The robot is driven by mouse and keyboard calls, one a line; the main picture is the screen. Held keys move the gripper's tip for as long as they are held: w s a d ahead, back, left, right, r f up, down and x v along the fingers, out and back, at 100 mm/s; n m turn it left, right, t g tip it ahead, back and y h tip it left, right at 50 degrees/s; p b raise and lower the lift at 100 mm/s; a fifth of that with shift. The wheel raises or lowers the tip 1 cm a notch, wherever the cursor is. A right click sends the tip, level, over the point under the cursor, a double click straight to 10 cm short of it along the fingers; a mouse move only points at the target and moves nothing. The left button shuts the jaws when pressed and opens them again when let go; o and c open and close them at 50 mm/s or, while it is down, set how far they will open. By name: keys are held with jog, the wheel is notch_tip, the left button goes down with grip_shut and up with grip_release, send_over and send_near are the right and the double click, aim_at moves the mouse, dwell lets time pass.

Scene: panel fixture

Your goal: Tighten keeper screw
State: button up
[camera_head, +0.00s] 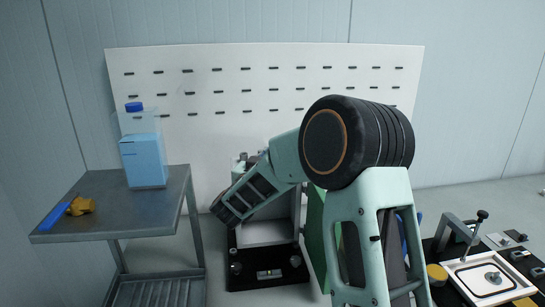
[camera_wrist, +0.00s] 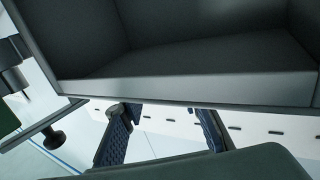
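My gripper (camera_wrist: 163,116) shows in the wrist view as two blue-padded fingers set well apart, with nothing visible between them. In the head view my own arm covers the middle, and the fingers cannot be made out. A grey open box (camera_head: 268,231) stands on a black base plate (camera_head: 290,278) behind and below my arm. In the wrist view the box's dark inside and pale edge (camera_wrist: 190,90) fill the top, close to the fingertips. A dark round knob (camera_wrist: 54,139) shows at left in that view. I cannot tell which part is the keeper screw.
A metal cart (camera_head: 110,225) at left bears a blue-filled bottle (camera_head: 143,160), an orange-brown lump (camera_head: 81,206) and a blue tool (camera_head: 54,216). A white slotted panel (camera_head: 240,75) stands behind. A framed tray (camera_head: 484,285) and a tall-knobbed post (camera_head: 474,232) are at right.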

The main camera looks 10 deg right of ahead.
jog(key=shift+o, duration=0.3)
jog(key=shift+f, duration=0.1)
jog(key=shift+s+a, duration=0.25)
jog(key=shift+s, duration=0.05)
jog(key=v, duration=1.1)
jog(key=shift+s, duration=0.2)
